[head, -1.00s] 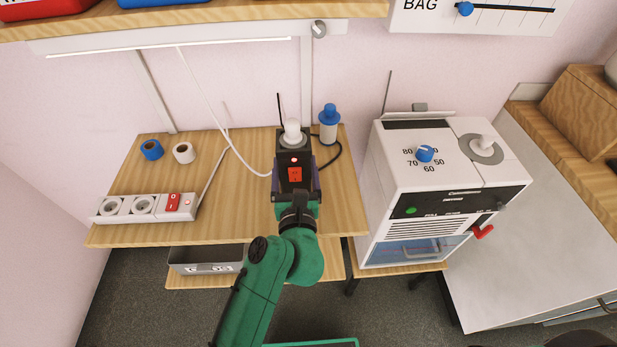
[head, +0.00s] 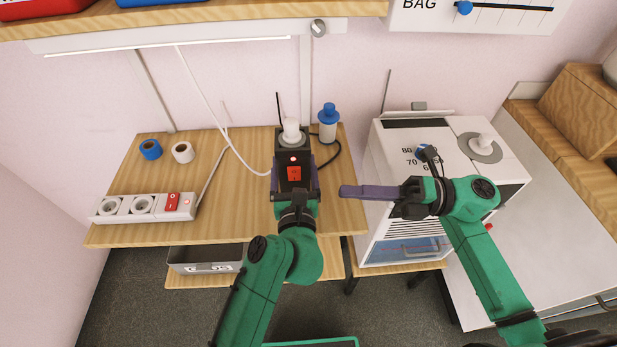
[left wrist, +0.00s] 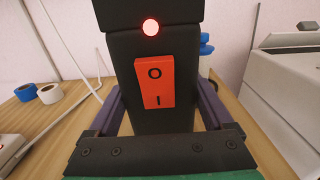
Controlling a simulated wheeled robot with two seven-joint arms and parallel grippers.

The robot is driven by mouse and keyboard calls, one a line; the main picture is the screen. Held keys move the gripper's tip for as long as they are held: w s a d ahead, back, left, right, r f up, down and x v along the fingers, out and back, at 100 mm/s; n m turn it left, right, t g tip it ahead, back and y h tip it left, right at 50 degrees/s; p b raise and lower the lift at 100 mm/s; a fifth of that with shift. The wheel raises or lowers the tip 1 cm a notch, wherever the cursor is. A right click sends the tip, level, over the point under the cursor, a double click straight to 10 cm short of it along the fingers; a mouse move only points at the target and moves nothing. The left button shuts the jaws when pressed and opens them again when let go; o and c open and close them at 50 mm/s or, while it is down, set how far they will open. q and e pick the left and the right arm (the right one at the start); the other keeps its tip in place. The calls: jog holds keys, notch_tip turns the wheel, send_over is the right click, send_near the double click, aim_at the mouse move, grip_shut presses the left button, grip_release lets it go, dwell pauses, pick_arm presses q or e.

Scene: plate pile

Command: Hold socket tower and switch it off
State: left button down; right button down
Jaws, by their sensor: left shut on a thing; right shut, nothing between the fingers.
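The black socket tower (head: 293,155) stands upright on the wooden table, with a white plug in its top. A red rocker switch (head: 294,174) and a lit red lamp (head: 293,159) are on its front. They also show in the left wrist view, the switch (left wrist: 154,82) marked O above and I below, the lamp (left wrist: 151,27) glowing. My left gripper (head: 296,190) is shut on the tower, its purple fingers on both sides low down. My right gripper (head: 345,191) is shut and empty, to the right of the tower, pointing left towards it without touching.
A white power strip (head: 125,208) with its own red switch lies at the table's left front. Blue and white tape rolls (head: 182,152) lie behind it. A blue-capped bottle (head: 328,124) stands right behind the tower. A white machine (head: 390,172) stands to the right.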

aim_at(309, 176)
jog(key=w+d+f+m+t, duration=0.2)
jog(key=w+f+m, duration=0.1)
jog(key=shift+w+f, duration=0.15)
jog(key=shift+f, duration=0.1)
jog(key=x, duration=1)
jog(key=shift+w+f, duration=0.15)
jog(key=shift+w+d+m+h, duration=0.1)
jog(key=shift+w+m+h, duration=0.25)
jog(key=shift+m, duration=0.25)
jog(key=v, duration=1)
jog(key=shift+r, duration=0.25)
